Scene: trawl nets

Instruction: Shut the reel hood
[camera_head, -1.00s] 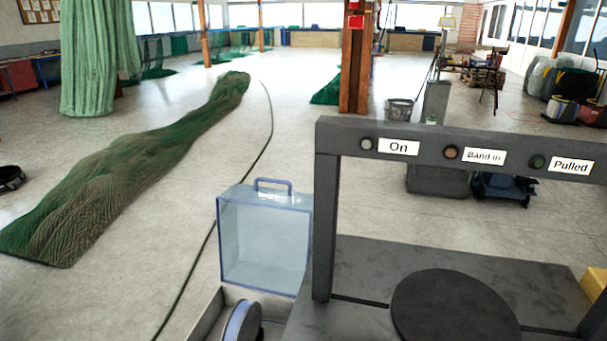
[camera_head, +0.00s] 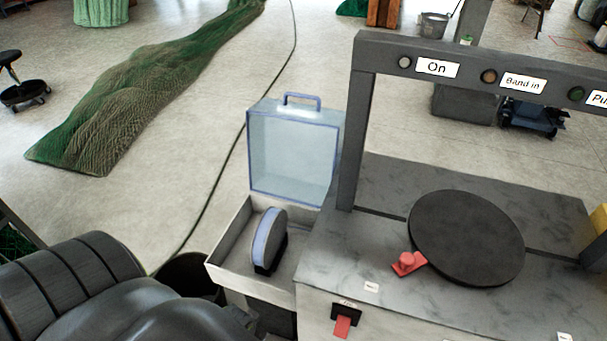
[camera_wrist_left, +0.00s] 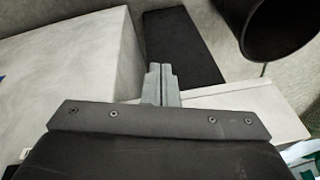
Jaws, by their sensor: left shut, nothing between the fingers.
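The reel hood (camera_head: 293,152) is a clear bluish box-shaped cover with a blue frame and a blue handle on its top edge. It stands open, upright at the back of the reel tray (camera_head: 228,250). The reel (camera_head: 268,240), a disc with a blue rim, sits in the tray, uncovered. My left arm shows at the lower left of the head view, but its fingers are hidden there. In the left wrist view my left gripper (camera_wrist_left: 161,72) is shut and empty, its fingertips close together near pale machine panels. My right gripper is not in view.
The strapping machine (camera_head: 340,260) stands right of the tray, with an arch (camera_head: 480,62), a round black disc (camera_head: 466,238) and a red knob (camera_head: 407,262). A dark bin (camera_head: 188,272) is left of the tray. A green net (camera_head: 140,95) lies on the floor beyond.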

